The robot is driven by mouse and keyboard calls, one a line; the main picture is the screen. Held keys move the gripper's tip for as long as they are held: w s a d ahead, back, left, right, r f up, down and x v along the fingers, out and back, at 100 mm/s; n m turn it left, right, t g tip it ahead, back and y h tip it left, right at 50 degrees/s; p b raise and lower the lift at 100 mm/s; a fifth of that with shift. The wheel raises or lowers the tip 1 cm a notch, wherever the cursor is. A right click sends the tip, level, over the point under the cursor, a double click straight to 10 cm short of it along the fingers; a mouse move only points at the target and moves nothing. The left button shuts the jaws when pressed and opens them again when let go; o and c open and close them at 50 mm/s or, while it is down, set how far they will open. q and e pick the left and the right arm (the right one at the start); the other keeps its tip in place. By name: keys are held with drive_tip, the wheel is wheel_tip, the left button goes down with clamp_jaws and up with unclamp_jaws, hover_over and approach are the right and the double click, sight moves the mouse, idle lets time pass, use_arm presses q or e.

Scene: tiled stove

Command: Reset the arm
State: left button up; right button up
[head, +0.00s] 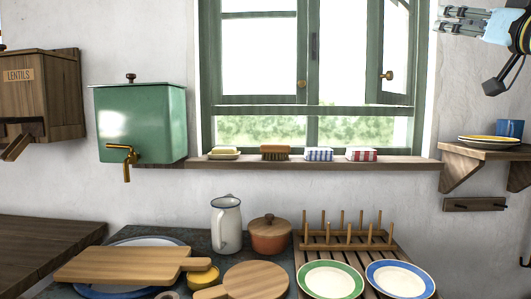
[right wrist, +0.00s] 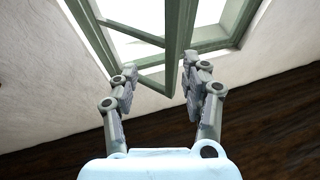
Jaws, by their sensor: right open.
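My right gripper (head: 443,19) is at the top right of the head view, in front of the white wall right of the window. Its fingers point left and are apart. In the right wrist view the two grey fingers (right wrist: 160,78) are spread with nothing between them, and the green window frame (right wrist: 182,40) shows behind them. My left gripper is not in view.
A wall shelf (head: 470,153) with plates (head: 490,139) and a blue mug (head: 510,128) is below my right gripper. The window (head: 312,50) has a sill holding small items. A dish rack (head: 345,243), jug (head: 226,225) and boards (head: 125,265) are lower down.

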drive_tip(key=s+a+f+g+h, duration=0.1)
drive_tip(key=s+a+f+g, duration=0.15)
drive_tip(key=f, duration=0.85)
drive_tip(key=s+a+f+g+h, duration=0.1)
drive_tip(key=s+a+f+g, duration=0.15)
drive_tip(key=f, duration=0.95)
drive_tip(key=s+a+f+g+h, duration=0.1)
drive_tip(key=s+a+f+g, duration=0.15)
drive_tip(key=f, duration=0.85)
drive_tip(key=s+a+f+m+g+h, duration=0.1)
drive_tip(key=s+f+g, duration=0.3)
drive_tip(key=s+f, duration=0.45)
drive_tip(key=s+f+g+h, duration=0.1)
drive_tip(key=s+f+g, duration=0.3)
drive_tip(key=s, duration=0.8)
drive_tip(key=s+a+f+m+g+h, duration=0.1)
drive_tip(key=s+f+g, duration=0.2)
drive_tip(key=s+f, duration=0.65)
wheel_tip(320, 180, down, 22)
drive_tip(key=s+d, duration=0.2)
drive_tip(key=d, duration=0.1)
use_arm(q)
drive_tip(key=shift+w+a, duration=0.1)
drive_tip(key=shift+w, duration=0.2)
use_arm(e)
drive_tip(key=s+f+g, duration=0.2)
drive_tip(key=s+f, duration=1.5)
drive_tip(key=s, duration=0.2)
drive_tip(key=shift+d+f, duration=0.35)
drive_tip(key=shift+d, duration=0.05)
